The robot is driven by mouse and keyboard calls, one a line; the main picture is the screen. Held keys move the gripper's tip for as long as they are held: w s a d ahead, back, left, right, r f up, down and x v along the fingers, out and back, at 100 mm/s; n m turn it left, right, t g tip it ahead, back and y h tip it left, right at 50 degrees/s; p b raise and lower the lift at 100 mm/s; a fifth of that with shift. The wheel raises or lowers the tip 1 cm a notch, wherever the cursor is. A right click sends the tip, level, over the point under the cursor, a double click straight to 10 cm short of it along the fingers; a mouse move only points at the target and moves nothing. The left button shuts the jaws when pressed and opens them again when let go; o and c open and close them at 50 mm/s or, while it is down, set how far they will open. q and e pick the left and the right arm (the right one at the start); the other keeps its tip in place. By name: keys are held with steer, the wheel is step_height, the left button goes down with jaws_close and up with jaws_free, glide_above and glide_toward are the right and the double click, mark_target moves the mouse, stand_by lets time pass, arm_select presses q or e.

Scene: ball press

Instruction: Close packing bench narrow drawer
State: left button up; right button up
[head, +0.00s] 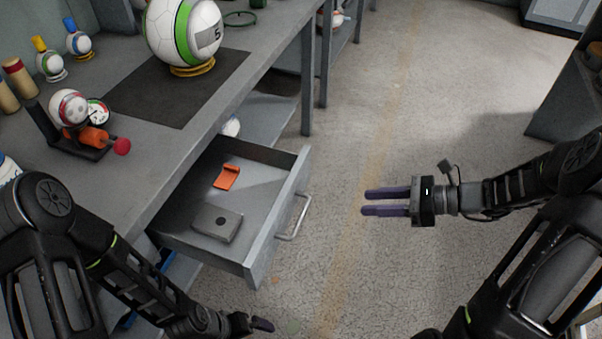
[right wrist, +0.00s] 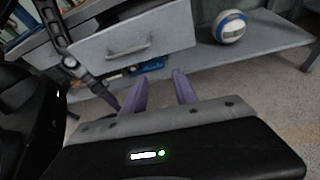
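The narrow drawer (head: 277,211) stands pulled out from under the packing bench (head: 150,190) in the head view. It holds an orange piece (head: 227,177) and a grey block (head: 217,223). Its bar handle (head: 297,217) is on the front panel, which also shows in the right wrist view (right wrist: 165,35). My right gripper (head: 364,202) is open and empty, to the right of the handle and apart from it. In the right wrist view its two purple fingers (right wrist: 160,92) are spread. My left gripper (head: 262,325) is low, near the bottom edge, below the drawer; its finger opening is unclear.
On the bench are a ball (head: 184,35) on a yellow ring, a dark mat (head: 165,100), and a small press (head: 80,125) with an orange part. A lower shelf holds another ball (right wrist: 230,27). The floor (head: 400,110) right of the drawer is clear.

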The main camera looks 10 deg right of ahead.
mark_target(303, 180)
steer(key=shift+w+r+t, duration=0.3)
steer(key=shift+w+t, duration=0.05)
steer(key=shift+w, duration=0.2)
steer(key=shift+w+r+t, duration=0.25)
steer(key=shift+w+t, duration=0.1)
steer(key=shift+w, duration=0.2)
steer(key=shift+c, duration=0.6)
steer(key=shift+w+d+r, duration=0.15)
steer(key=shift+w+r, duration=0.05)
steer(key=shift+w, duration=0.1)
steer(key=shift+c, duration=0.8)
jaws_close()
steer(key=x, duration=0.9)
steer(key=r+b+x, duration=0.1)
steer(key=x, duration=0.3)
steer(key=shift+w+a, duration=0.35)
steer(key=shift+a, duration=0.1)
steer(key=shift+a, duration=0.1)
